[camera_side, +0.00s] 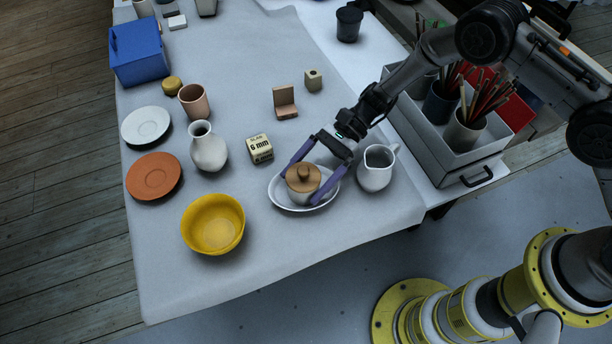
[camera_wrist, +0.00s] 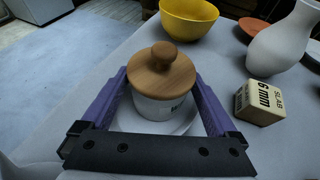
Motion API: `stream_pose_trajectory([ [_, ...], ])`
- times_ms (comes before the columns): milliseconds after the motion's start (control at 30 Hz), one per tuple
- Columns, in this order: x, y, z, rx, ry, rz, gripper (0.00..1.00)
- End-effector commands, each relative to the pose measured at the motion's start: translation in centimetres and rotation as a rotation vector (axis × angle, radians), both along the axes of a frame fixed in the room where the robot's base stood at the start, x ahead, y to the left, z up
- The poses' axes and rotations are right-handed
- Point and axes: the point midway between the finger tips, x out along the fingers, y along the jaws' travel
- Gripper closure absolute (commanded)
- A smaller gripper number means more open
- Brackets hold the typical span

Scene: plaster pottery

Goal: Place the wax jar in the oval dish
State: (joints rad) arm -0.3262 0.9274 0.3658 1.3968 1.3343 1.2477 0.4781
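The wax jar (camera_side: 303,185) is a small pale pot with a brown wooden lid and round knob. It stands upright inside the white oval dish (camera_side: 281,201) in the side view. The lidded jar (camera_wrist: 163,77) is also at the centre of the wrist view, with part of the dish (camera_wrist: 186,127) showing around its base. My gripper (camera_side: 298,189) reaches down over the dish from the upper right. Its two purple fingers stand on opposite sides of the jar, spread wide, with a narrow gap seeming to remain beside the body. The fingertips are partly hidden in the wrist view.
A white pitcher (camera_side: 375,172) stands close right of the dish. A slab block marked 6 mm (camera_side: 260,149) is to the left, with a white vase (camera_side: 208,150) and yellow bowl (camera_side: 213,226) beyond. The front table cloth is clear.

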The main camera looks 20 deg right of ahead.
Motion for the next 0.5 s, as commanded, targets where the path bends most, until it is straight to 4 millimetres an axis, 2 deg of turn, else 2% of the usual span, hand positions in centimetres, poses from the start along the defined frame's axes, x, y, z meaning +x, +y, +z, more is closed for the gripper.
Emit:
stream_pose_trajectory([
  [167, 0.1, -0.2, 0.4, 0.0, -0.001, -0.001, 0.06],
  [500, 2.0, -4.5, 2.3, 0.001, -0.002, -0.002, 0.06],
])
